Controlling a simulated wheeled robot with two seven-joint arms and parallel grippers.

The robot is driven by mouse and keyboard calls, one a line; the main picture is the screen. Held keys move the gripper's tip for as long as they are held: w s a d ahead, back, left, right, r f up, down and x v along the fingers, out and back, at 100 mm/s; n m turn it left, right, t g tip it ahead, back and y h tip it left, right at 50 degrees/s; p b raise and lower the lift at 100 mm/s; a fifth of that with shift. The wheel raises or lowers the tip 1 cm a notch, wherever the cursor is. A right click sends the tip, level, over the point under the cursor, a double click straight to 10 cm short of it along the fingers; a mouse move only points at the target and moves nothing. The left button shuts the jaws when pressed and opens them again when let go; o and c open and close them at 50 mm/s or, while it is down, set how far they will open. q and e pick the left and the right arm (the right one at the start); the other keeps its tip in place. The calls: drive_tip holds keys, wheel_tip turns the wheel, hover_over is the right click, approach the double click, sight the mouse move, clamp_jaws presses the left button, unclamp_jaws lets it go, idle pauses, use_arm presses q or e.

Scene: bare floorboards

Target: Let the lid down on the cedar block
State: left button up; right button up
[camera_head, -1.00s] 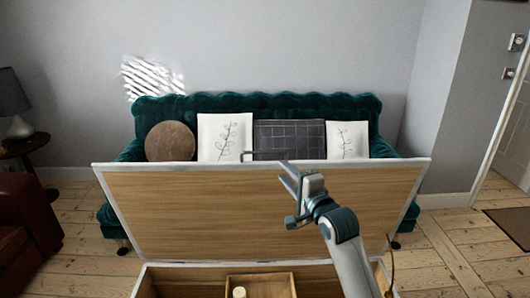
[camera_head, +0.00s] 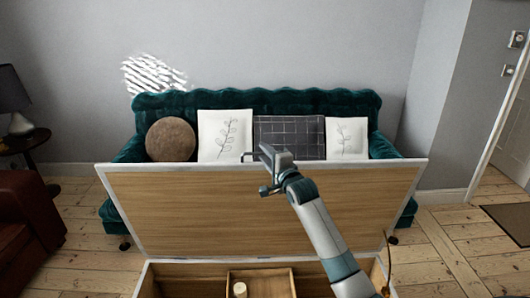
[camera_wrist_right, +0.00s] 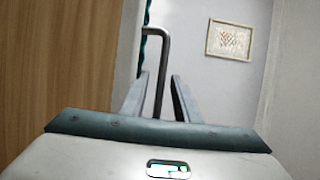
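The chest's wooden lid (camera_head: 200,205) stands raised, its pale-rimmed top edge in front of the sofa. A dark bar handle (camera_head: 247,154) sits on that top edge; it shows in the wrist view as a bent bar (camera_wrist_right: 165,60). A small pale cylindrical piece, probably the cedar block (camera_head: 240,290), stands inside the chest (camera_head: 205,265), partly cut off by the picture's bottom edge. My right gripper (camera_head: 265,154) is at the handle; in the wrist view its fingers (camera_wrist_right: 160,80) are apart, with the bar appearing between them. Contact cannot be told. My left gripper is out of view.
A green sofa (camera_head: 300,103) with several cushions stands right behind the lid. A lamp (camera_head: 18,105) on a side table and a brown armchair (camera_head: 25,220) are at the left. A brown cord (camera_head: 388,262) hangs at the chest's right side. Open floor lies at the right.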

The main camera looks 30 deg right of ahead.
drive_tip(key=shift+w, duration=0.25)
drive_tip(key=shift+c, duration=0.4)
clamp_jaws()
